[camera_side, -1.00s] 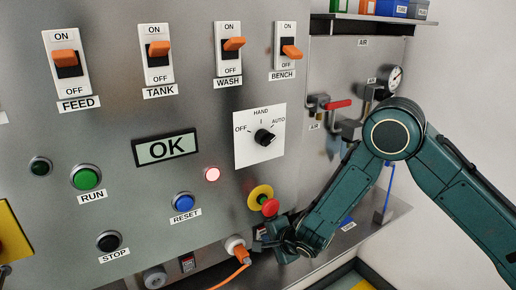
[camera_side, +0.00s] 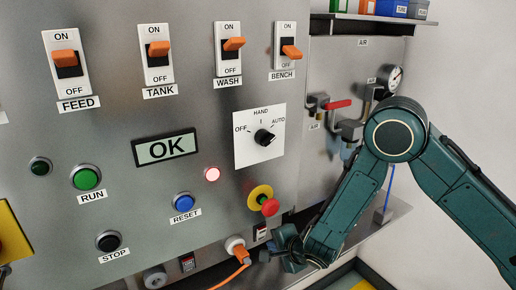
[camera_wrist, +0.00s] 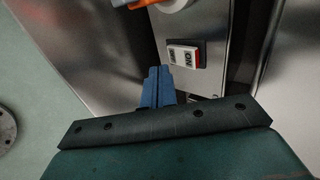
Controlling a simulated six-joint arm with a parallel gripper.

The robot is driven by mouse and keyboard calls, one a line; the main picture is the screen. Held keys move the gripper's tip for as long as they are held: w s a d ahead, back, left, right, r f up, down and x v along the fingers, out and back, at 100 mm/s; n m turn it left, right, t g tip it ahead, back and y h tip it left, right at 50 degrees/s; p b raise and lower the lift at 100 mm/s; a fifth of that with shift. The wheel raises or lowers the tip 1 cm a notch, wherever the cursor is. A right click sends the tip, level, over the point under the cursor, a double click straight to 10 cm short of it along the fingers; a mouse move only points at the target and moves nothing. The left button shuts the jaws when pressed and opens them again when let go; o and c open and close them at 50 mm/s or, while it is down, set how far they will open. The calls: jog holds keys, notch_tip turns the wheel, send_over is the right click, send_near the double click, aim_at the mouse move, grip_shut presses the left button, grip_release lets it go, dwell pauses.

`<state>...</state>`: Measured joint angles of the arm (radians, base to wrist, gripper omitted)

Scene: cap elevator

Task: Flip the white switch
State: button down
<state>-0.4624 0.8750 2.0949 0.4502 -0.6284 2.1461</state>
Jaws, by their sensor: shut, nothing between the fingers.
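A small rocker switch (camera_wrist: 184,56) with a white face, "ON" lettering, a red edge and a dark frame sits on the metal panel in the wrist view. In the side view the small rocker (camera_side: 261,232) shows low on the panel, right of the orange plug. My gripper (camera_side: 267,256) is just below that rocker in the side view. In the wrist view my gripper's blue fingers (camera_wrist: 155,74) are shut and empty, left of and below the rocker, with a visible gap to it.
An orange plug with cable (camera_side: 239,251) is in a socket just left of my gripper. A metal ledge (camera_side: 365,228) lies at right.

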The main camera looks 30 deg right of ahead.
jog(key=s+r, duration=0.2)
jog(key=s, duration=0.8)
jog(key=shift+s+r, duration=0.25)
jog(key=s+d+r+n+g+h, duration=0.1)
jog(key=s+d+r+n, duration=0.1)
jog(key=d+r, duration=0.45)
jog(key=s+d+r+n+g+h, duration=0.1)
jog(key=s+d+r+n+g, duration=0.2)
jog(key=r, duration=0.6)
jog(key=s+d+r+n+y, duration=0.1)
jog(key=s+d+r+n, duration=0.1)
jog(key=s+r+n, duration=0.3)
jog(key=s+d+r+n+y, duration=0.1)
jog(key=s+d+r+n, duration=0.2)
jog(key=s, duration=0.9)
jog(key=shift+s+r+n+g, duration=0.4)
jog(key=shift+r+n, duration=1.2)
jog(key=shift+n, duration=0.9)
